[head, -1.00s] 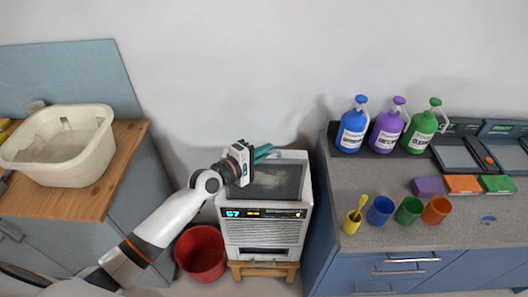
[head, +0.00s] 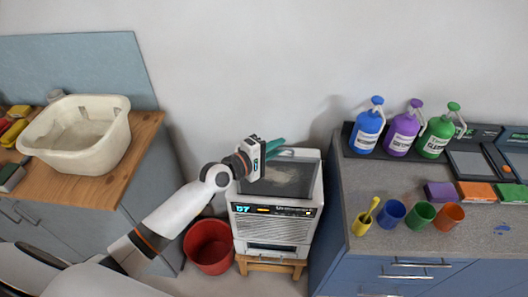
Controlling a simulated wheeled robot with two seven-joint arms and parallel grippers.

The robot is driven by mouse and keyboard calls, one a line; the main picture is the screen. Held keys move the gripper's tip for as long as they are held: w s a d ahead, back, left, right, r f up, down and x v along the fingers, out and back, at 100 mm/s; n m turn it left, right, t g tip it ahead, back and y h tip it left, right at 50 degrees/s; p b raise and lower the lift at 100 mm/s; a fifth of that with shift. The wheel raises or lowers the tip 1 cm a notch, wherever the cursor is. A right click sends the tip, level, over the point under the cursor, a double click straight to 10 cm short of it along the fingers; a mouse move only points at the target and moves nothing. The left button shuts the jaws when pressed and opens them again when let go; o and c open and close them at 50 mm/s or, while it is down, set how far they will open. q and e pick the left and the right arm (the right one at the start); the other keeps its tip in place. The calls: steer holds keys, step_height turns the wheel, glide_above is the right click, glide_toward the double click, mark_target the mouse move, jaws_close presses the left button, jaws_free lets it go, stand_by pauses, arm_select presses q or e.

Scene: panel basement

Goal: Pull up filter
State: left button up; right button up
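A white machine (head: 273,228) with a lit display on its front stands on a small wooden stool in the middle of the head view. Its top has a dark recessed panel with a dusty pale patch, which looks like the filter (head: 292,176). My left gripper (head: 276,147) is over the back left part of the machine's top, with its teal fingers pointing to the back right. The fingers overlap in this view, so I cannot tell whether they are open or touch the filter. My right gripper is not in view.
A red bucket (head: 208,246) stands on the floor left of the machine. A pale basin (head: 75,140) sits on the wooden counter at left. The grey counter (head: 400,237) at right holds bottles (head: 403,130), small cups (head: 420,215) and sponges (head: 476,192).

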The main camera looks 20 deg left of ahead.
arm_select(q)
steer(key=b+v, duration=0.2)
steer(key=v, duration=0.9)
steer(key=shift+s+a+r, duration=0.15)
steer(key=shift+s, duration=0.05)
steer(key=s+a+f+m+g+y+b, duration=0.1)
steer(key=s+a+f+m+g+y, duration=0.15)
steer(key=f, duration=0.95)
steer(key=s+a+f+m+g+y, duration=0.1)
steer(key=s+a+f+y, duration=0.15)
steer(key=f, duration=0.95)
steer(key=s+a+f+m+g+y+b, duration=0.1)
steer(key=s+a+f+m+g+y, duration=0.15)
steer(key=f, duration=0.85)
steer(key=s+d+f+m+g+b, duration=0.1)
steer(key=s+f+m+g, duration=0.2)
steer(key=s+f, duration=1.1)
steer(key=s+d+f+m+g, duration=0.1)
steer(key=s+d+f+m, duration=0.1)
steer(key=s, duration=0.4)
steer(key=s+d+f+m+g, duration=0.2)
steer(key=s+f, duration=0.2)
steer(key=s, duration=0.3)
steer(key=s+d+f+m+g, duration=0.1)
steer(key=s+d+f+m, duration=0.1)
steer(key=s, duration=0.4)
steer(key=shift+s+f+m+b, duration=0.2)
steer(key=shift+f+m+b, duration=0.25)
steer(key=shift+f+m, duration=0.25)
steer(key=shift+y, duration=0.25)
